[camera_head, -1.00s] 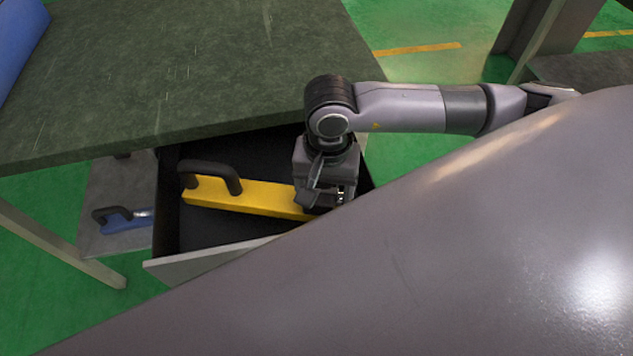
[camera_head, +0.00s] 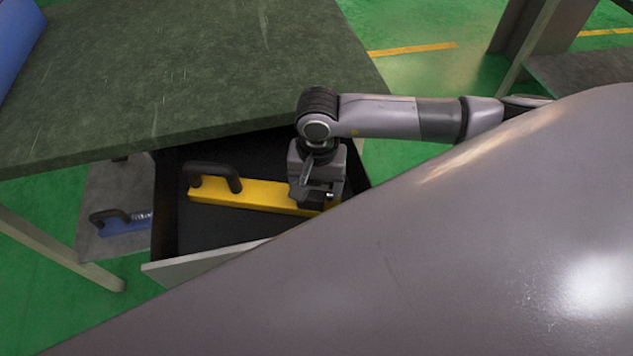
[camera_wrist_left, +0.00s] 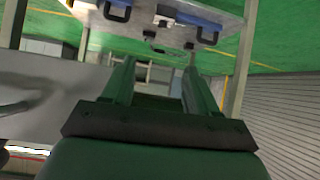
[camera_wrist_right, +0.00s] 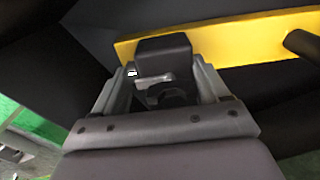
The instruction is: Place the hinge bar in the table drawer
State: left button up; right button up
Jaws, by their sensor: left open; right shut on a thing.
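The yellow hinge bar (camera_head: 245,193) with black handles lies inside the open table drawer (camera_head: 205,262), along its length. My right gripper (camera_head: 318,198) is over the bar's right end in the head view. In the right wrist view my right gripper (camera_wrist_right: 165,75) is shut on a black handle of the hinge bar (camera_wrist_right: 230,40). The bar's other handle shows at the right of that view. My left gripper (camera_wrist_left: 155,75) is open and empty in the left wrist view, away from the drawer. It is not seen in the head view.
The dark green tabletop (camera_head: 180,70) overhangs the drawer's back. A lower shelf (camera_head: 110,175) left of the drawer holds a blue bar with a black handle (camera_head: 125,222). My own grey body hides the drawer's front right part.

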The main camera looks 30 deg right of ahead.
jog(key=shift+r, duration=0.1)
jog(key=o, duration=1.8)
jog(key=shift+f, duration=0.2)
jog(key=shift+r, duration=0.4)
jog(key=r, duration=1.1)
jog(key=shift+s+r+p, duration=0.2)
jog(key=shift+r+p, duration=0.05)
jog(key=shift+p, duration=0.05)
